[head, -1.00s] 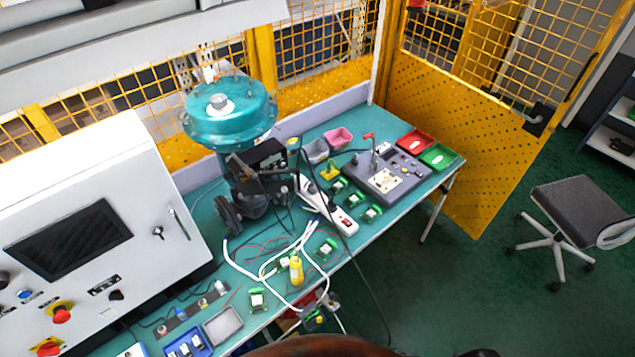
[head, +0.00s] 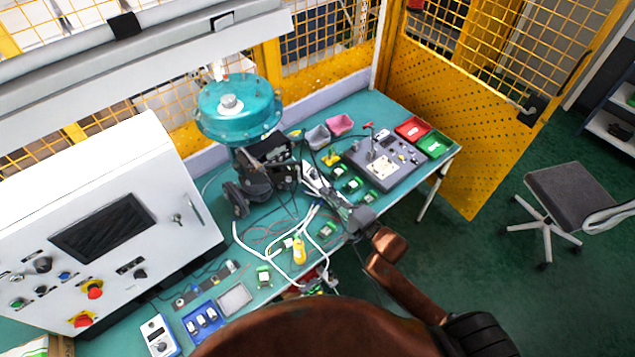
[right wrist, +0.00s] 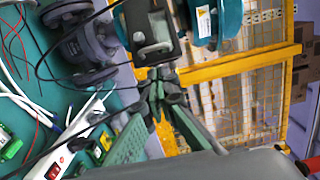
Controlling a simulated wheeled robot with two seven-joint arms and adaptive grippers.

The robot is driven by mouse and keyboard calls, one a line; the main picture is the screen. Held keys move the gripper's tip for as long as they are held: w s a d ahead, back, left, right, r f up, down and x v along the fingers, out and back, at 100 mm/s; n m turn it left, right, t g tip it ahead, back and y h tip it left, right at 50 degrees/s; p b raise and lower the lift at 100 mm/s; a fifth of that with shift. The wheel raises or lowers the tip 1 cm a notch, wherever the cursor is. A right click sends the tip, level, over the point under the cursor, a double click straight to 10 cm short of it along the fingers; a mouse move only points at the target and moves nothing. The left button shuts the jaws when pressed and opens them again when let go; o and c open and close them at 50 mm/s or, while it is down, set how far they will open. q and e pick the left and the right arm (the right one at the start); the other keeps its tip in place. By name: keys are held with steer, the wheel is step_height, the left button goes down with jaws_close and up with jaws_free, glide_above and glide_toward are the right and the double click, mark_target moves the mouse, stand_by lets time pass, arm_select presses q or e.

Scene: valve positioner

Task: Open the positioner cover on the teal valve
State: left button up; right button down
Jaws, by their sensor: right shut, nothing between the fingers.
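The teal valve (head: 238,110) stands on the bench with its round actuator on top and dark pipework below. Its positioner (head: 274,152) is a black box under the teal actuator. In the right wrist view, the dark positioner face (right wrist: 147,18) carries a grey handle-like part; I cannot tell surely whether its cover is closed. My right gripper (head: 328,192) reaches in from the lower right, in front of the positioner. In the right wrist view, its fingers (right wrist: 160,78) are together and empty, in line just below the grey part; touching cannot be told. My left gripper is not visible.
A white power strip (head: 310,176) and loose cables lie near my right gripper. A grey control box (head: 380,160) and red (head: 412,129) and green (head: 434,145) trays stand to the right. A white cabinet (head: 150,160) stands left, yellow mesh fencing behind.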

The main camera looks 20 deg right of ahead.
steer(key=p+x, duration=0.1)
steer(key=x, duration=0.8)
steer(key=shift+w+f+p, duration=0.15)
steer(key=shift+f+p, duration=0.05)
steer(key=shift+p, duration=0.2)
steer(key=shift+a, duration=0.1)
